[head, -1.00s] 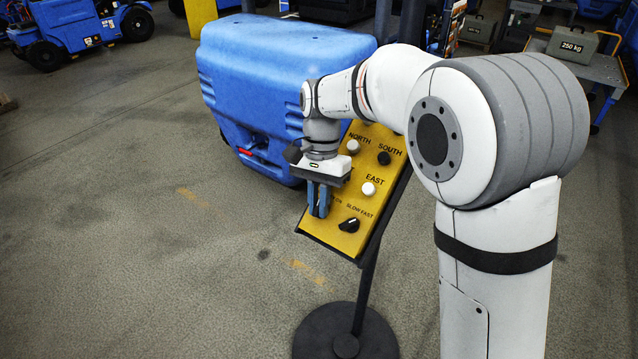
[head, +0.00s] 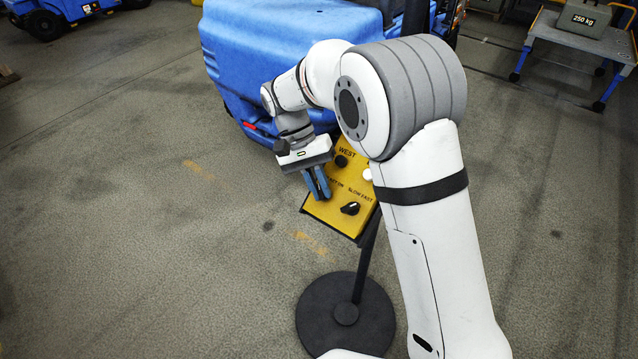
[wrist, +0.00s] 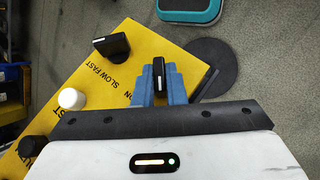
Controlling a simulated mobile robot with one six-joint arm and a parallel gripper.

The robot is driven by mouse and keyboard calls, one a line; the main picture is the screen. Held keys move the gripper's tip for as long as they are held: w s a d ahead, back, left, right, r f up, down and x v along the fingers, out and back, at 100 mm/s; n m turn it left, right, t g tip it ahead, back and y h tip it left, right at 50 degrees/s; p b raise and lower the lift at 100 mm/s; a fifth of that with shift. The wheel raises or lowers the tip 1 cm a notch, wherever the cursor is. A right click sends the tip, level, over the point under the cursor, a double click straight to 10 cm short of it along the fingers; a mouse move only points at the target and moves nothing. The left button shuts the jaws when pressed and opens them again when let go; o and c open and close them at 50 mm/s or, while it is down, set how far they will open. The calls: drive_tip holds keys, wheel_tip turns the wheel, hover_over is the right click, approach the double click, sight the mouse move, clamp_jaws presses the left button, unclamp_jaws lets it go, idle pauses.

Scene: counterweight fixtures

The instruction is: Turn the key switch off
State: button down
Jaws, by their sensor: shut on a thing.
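The key switch (wrist: 159,74) is a small black knob with a white line, near the corner of a yellow control panel (wrist: 75,90) beside the lettering "ON". My gripper (wrist: 158,82) has its blue fingers on either side of the knob, shut on it. In the head view my gripper (head: 318,186) reaches down to the lower left of the tilted panel (head: 328,212). There the fingers hide the key switch.
A black SLOW/FAST selector (head: 350,208) sits right of my fingers, with a white button (wrist: 72,98) near it. The panel stands on a round black base (head: 322,312). A large blue machine (head: 285,60) is behind. Floor to the left is clear.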

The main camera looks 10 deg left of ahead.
idle(0.3)
drive_tip(key=c, duration=1.5)
unclamp_jaws()
drive_tip(key=shift+b+v, duration=0.75)
drive_tip(key=shift+v, duration=3.2)
drive_tip(key=s+d+r+t+y+b, duration=0.1)
drive_tip(key=s+d+r+y, duration=0.1)
drive_tip(key=d, duration=0.7)
drive_tip(key=s+d+r+t+y, duration=0.1)
drive_tip(key=s+d+r+y, duration=0.15)
drive_tip(key=d, duration=0.75)
drive_tip(key=s+d+f+t, duration=0.1)
drive_tip(key=s+d, duration=0.3)
drive_tip(key=s+d+f+m+t+b, duration=0.1)
drive_tip(key=s+d+f+t, duration=0.1)
drive_tip(key=s+d, duration=0.2)
drive_tip(key=s+d+f+t, duration=0.1)
drive_tip(key=s+d+t, duration=0.1)
drive_tip(key=s+d, duration=0.2)
drive_tip(key=shift+s+f+y, duration=0.3)
drive_tip(key=shift+s+y, duration=0.05)
